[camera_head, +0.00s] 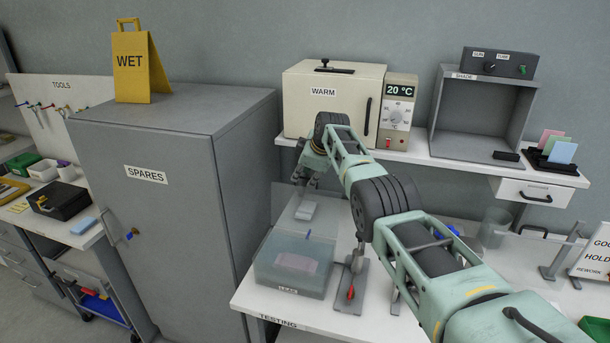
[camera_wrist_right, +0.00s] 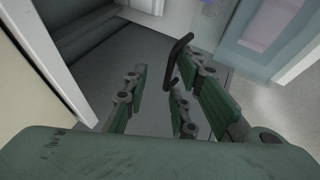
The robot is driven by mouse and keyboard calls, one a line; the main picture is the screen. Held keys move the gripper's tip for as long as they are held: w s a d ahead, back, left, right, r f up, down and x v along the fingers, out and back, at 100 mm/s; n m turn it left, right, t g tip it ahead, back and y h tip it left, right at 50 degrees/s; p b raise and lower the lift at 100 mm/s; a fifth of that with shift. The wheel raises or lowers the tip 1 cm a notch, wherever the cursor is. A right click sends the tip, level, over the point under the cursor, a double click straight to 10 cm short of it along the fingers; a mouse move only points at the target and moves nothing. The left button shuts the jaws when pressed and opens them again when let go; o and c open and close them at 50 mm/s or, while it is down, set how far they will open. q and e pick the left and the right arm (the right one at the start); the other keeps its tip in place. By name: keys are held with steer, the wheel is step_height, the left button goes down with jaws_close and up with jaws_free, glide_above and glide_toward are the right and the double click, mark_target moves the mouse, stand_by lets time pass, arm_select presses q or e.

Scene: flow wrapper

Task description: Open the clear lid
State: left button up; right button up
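The clear box (camera_head: 292,272) stands on the white table, with a pinkish item inside. A clear panel, seemingly its lid (camera_head: 283,201), stands raised at the box's back edge. My right gripper (camera_head: 303,182) is beside the panel's upper part, partly behind my own arm. In the right wrist view the gripper (camera_wrist_right: 172,100) has its fingers apart. A dark curved handle (camera_wrist_right: 177,58) shows by the right-hand finger; I cannot tell whether they touch. The clear box also shows at the upper right there (camera_wrist_right: 255,50). My left gripper is not in view.
The grey SPARES cabinet (camera_head: 165,220) stands close left of the table. The WARM oven (camera_head: 315,108) sits on a shelf (camera_head: 440,156) behind. A small stand with a red-tipped lever (camera_head: 350,290) is right of the box.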

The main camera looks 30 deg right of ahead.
steer(key=shift+s+f, duration=0.15)
steer(key=shift+f, duration=0.1)
steer(key=shift+s+d+r, duration=0.1)
steer(key=shift+s+r, duration=0.1)
steer(key=shift+r, duration=0.25)
steer(key=v, duration=1.1)
steer(key=shift+r, duration=0.1)
